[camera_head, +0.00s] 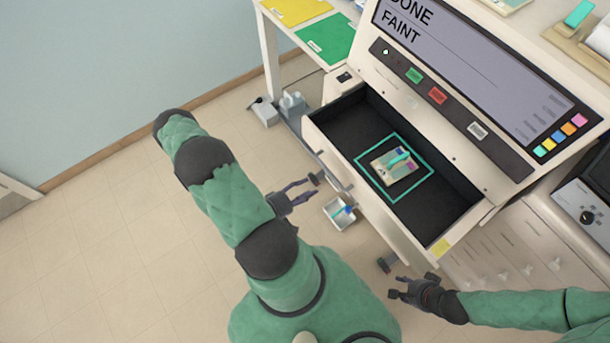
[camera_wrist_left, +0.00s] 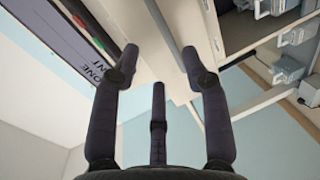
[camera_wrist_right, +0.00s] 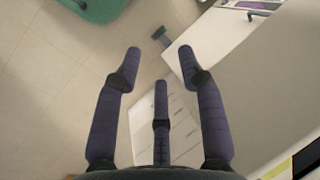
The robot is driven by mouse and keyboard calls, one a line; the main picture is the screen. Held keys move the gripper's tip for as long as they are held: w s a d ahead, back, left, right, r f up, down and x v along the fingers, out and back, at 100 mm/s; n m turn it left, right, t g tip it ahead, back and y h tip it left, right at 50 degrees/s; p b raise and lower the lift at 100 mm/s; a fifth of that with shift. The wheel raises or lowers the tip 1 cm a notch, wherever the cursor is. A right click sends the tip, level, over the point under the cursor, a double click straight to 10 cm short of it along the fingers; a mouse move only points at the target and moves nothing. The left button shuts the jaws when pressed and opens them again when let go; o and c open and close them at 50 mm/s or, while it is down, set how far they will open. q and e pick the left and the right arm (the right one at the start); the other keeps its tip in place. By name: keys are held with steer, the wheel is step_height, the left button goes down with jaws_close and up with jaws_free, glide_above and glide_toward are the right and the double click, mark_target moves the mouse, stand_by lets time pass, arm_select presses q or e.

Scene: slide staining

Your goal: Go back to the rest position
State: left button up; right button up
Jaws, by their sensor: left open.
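My left gripper (camera_head: 298,192) is open and empty, in front of the left side of the open drawer (camera_head: 335,128). In the left wrist view its fingers (camera_wrist_left: 158,65) are spread with nothing between them. My right gripper (camera_head: 400,288) is in front of the machine, below the drawer's near right corner. In the right wrist view its fingers (camera_wrist_right: 160,65) are spread and empty. Inside the dark drawer, a small slide holder with a teal piece (camera_head: 394,165) lies within a teal square outline (camera_head: 433,181).
The machine's screen (camera_head: 470,55) reads "DONE" and "FAINT", with buttons below it. A side table with a yellow sheet (camera_head: 300,10) and a green sheet (camera_head: 328,38) stands at the back. A small white bin (camera_head: 336,222) is below the drawer. Floor at left is clear.

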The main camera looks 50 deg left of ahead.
stand_by(0.6)
arm_select(q)
steer(key=w+d+f+m+g+h, duration=0.3)
steer(key=w+d+f+m+g, duration=0.4)
steer(key=d+g, duration=0.15)
steer(key=s+d+r+m+g, duration=0.1)
steer(key=d+m+g, duration=0.2)
steer(key=d, duration=0.4)
steer(key=s+d+r+m+g, duration=0.2)
steer(key=d+m+g, duration=0.1)
steer(key=d, duration=0.4)
steer(key=shift+s+d+m+g, duration=0.25)
steer(key=shift+d+m+g, duration=0.15)
steer(key=shift+m, duration=0.5)
